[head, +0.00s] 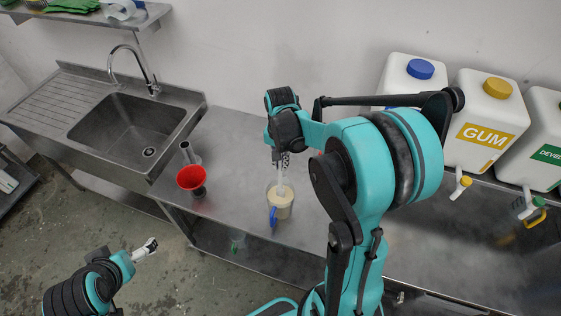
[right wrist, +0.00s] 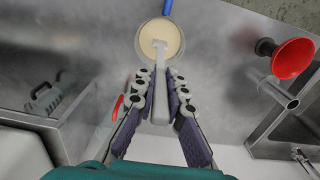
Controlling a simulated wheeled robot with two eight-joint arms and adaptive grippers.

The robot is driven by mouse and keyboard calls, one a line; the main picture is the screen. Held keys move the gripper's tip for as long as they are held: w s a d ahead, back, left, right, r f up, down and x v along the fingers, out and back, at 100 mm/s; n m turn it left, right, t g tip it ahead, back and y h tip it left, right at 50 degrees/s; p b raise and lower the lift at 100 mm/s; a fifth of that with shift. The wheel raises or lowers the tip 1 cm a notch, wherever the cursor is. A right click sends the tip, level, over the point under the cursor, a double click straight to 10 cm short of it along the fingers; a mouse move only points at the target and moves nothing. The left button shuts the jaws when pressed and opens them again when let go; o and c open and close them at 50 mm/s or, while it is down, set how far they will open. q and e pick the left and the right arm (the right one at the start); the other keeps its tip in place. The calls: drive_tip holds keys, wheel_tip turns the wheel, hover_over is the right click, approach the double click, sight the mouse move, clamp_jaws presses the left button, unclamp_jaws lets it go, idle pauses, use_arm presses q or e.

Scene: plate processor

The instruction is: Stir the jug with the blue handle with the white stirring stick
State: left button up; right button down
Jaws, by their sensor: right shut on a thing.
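The jug with the blue handle (head: 281,207) stands on the steel counter and holds a cream-coloured liquid. Its blue handle points toward the front of the counter. My right gripper (head: 281,158) is above the jug, shut on the white stirring stick (head: 281,182). The stick points down, and its lower end is in the jug's mouth. In the right wrist view the stick (right wrist: 161,90) runs between the fingers to the liquid in the jug (right wrist: 160,32). My left gripper (head: 146,249) is at the lower left, away from the counter; its jaw opening is too small to tell.
The sink (head: 125,130) is farther left. White canisters, one labelled GUM (head: 487,120), stand at the back right. The counter between funnel and jug is clear.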

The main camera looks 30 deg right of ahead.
drive_tip(key=shift+f+b, duration=3.75)
drive_tip(key=shift+f, duration=0.85)
